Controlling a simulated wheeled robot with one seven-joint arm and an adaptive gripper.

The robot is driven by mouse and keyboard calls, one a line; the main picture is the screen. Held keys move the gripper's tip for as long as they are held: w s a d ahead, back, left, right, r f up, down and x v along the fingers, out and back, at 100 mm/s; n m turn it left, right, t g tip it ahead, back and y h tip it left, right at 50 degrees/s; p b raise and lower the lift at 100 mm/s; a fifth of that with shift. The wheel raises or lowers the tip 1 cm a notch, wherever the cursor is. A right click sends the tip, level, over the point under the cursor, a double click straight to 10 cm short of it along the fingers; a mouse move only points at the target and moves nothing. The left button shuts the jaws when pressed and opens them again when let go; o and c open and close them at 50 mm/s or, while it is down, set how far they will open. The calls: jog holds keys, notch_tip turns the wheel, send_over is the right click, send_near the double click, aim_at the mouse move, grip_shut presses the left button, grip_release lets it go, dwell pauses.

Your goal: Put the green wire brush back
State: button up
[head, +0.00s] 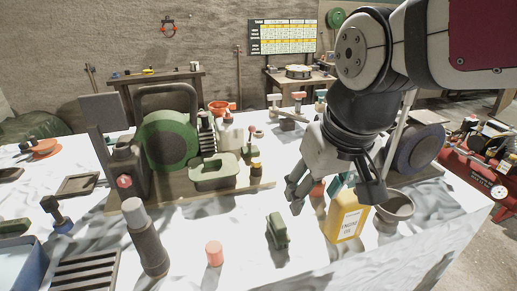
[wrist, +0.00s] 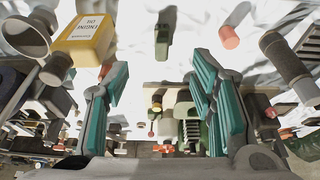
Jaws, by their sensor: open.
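A small dark green block-like object (head: 277,231), which I take for the green wire brush, stands on the white-covered table in front of the wooden board. Its bristles cannot be made out. It also shows in the wrist view (wrist: 162,40), at the top between the lines of the two fingers and beyond their tips. My gripper (head: 333,188) is above the table, to the right of the green object and apart from it. Its teal-padded fingers (wrist: 159,75) are spread in the wrist view with nothing held between them.
A yellow engine oil bottle (head: 345,217) stands close below my gripper, with a grey bowl (head: 395,206) to its right. A pink cylinder (head: 214,253) and a dark grey cylinder (head: 146,240) stand left. A bench grinder and a green tray (head: 214,175) occupy the wooden board behind.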

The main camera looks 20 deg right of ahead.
jog(key=shift+t, duration=0.7)
jog(key=s, duration=0.5)
jog(key=shift+s+r, duration=0.1)
jog(key=shift+r, duration=0.3)
jog(key=shift+d, duration=0.15)
